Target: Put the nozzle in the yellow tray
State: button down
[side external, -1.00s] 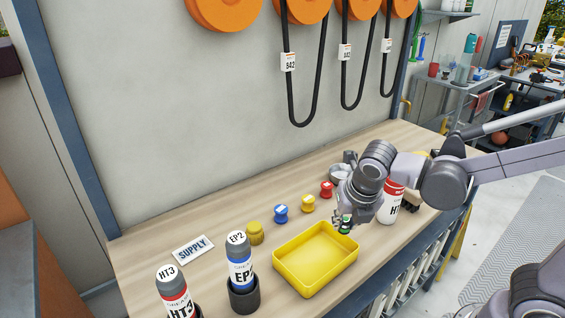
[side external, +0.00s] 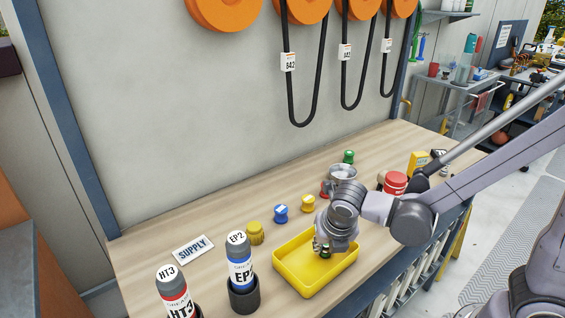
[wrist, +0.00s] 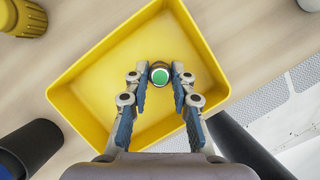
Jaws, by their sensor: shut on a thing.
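The yellow tray (side external: 290,277) sits near the front edge of the bench; it fills much of the wrist view (wrist: 83,88) and looks empty inside. My gripper (side external: 324,252) is over the right part of the tray. In the wrist view, my gripper (wrist: 160,78) has its fingertips closed on a small dark piece with a round green end, which I take as the nozzle (wrist: 160,76). The nozzle lies within the tray's outline there. I cannot tell how high it is above the tray floor. In the side view my gripper mostly hides it.
Yellow (side external: 255,233), blue (side external: 281,214) and another yellow piece (side external: 308,203) stand behind the tray. A green piece (side external: 348,157) stands farther back. Bottles labelled EP2 (side external: 240,265) and HT3 (side external: 175,290) stand left. A red-topped can (side external: 395,182) is right of my gripper.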

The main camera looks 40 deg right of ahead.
jog(key=shift+f, duration=0.1)
jog(key=c, duration=1.1)
grip_release()
jog(key=v, duration=1.2)
jog(key=d+m+t+y, duration=0.1)
jog(key=d+m, duration=0.2)
jog(key=m, duration=0.6)
jog(key=s+d+m+t, duration=0.1)
jog(key=d+m, duration=0.2)
jog(key=m, duration=0.7)
jog(key=d+m+t+y, duration=0.1)
jog(key=d+m, duration=0.3)
jog(key=m, duration=0.6)
jog(key=shift+s+y, duration=0.3)
jog(key=shift+s, duration=0.1)
